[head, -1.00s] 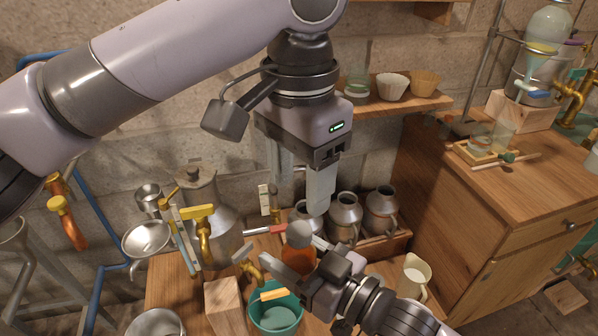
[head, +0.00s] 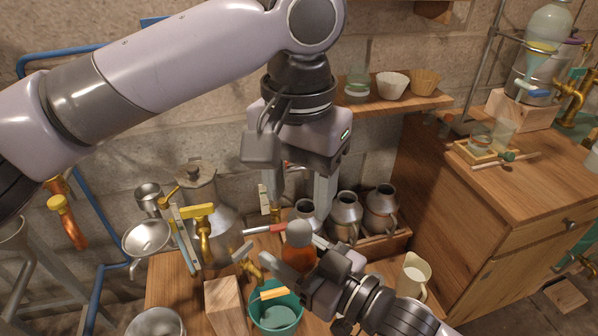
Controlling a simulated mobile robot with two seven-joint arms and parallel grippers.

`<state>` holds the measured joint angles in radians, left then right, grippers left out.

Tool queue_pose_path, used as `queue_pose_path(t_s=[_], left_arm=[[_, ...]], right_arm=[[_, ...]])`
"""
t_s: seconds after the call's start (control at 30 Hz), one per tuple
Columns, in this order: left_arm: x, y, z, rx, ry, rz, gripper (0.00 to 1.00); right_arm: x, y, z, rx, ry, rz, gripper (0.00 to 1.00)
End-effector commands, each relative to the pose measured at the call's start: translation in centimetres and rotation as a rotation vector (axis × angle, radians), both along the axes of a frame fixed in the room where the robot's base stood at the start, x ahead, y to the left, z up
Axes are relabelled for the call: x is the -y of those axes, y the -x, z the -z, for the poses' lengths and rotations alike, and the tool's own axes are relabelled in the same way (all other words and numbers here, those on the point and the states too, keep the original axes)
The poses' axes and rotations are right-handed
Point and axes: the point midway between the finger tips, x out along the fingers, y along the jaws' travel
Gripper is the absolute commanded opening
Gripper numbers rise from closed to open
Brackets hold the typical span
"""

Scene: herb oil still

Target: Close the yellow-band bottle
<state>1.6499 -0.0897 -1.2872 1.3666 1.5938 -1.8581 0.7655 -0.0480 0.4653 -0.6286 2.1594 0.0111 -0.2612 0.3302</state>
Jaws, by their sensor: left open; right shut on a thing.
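An amber bottle (head: 297,258) with a rounded grey top (head: 299,233) stands upright over the left wooden table. Its yellow band does not show; the lower part is hidden by my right gripper. I cannot tell if the grey top is a cap or part of the bottle. My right gripper (head: 298,262) comes from the lower right and is shut on the bottle, one finger on each side. My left gripper (head: 299,203) is open, points down above the bottle and holds nothing visible.
A teal bucket (head: 275,314) and wooden block (head: 224,303) are in front. Metal jugs (head: 345,217) stand in a wooden tray behind, right of the bottle. A cream pitcher (head: 413,272) stands right; a shelf (head: 400,105) is above.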

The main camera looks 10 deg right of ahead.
Motion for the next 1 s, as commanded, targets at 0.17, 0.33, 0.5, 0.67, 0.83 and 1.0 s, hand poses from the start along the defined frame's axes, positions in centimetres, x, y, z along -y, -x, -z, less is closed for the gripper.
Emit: queue_pose_path(t_s=[0.17, 0.33, 0.5, 0.67, 0.83, 1.0], left_arm=[[0.0, 0.0, 3.0, 0.0, -0.001, 0.001, 0.57], [0.0, 0.0, 5.0, -0.001, -0.001, 0.001, 0.57], [0.0, 0.0, 5.9, 0.001, -0.001, 0.001, 0.57], [0.0, 0.0, 6.0, 0.001, 0.0, 0.002, 0.57], [0.0, 0.0, 6.0, 0.001, 0.001, 0.002, 0.38], [0.0, 0.0, 6.0, 0.001, 0.001, 0.002, 0.0]], right_arm=[[0.0, 0.0, -0.1, 0.002, -0.002, 0.0, 0.0], [0.0, 0.0, -0.1, 0.002, -0.002, 0.0, 0.0], [0.0, 0.0, -0.1, 0.002, -0.002, 0.0, 0.0], [0.0, 0.0, -0.1, 0.002, -0.002, 0.0, 0.0], [0.0, 0.0, -0.1, 0.002, -0.002, 0.0, 0.0], [0.0, 0.0, -0.1, 0.002, -0.002, 0.0, 0.0]])
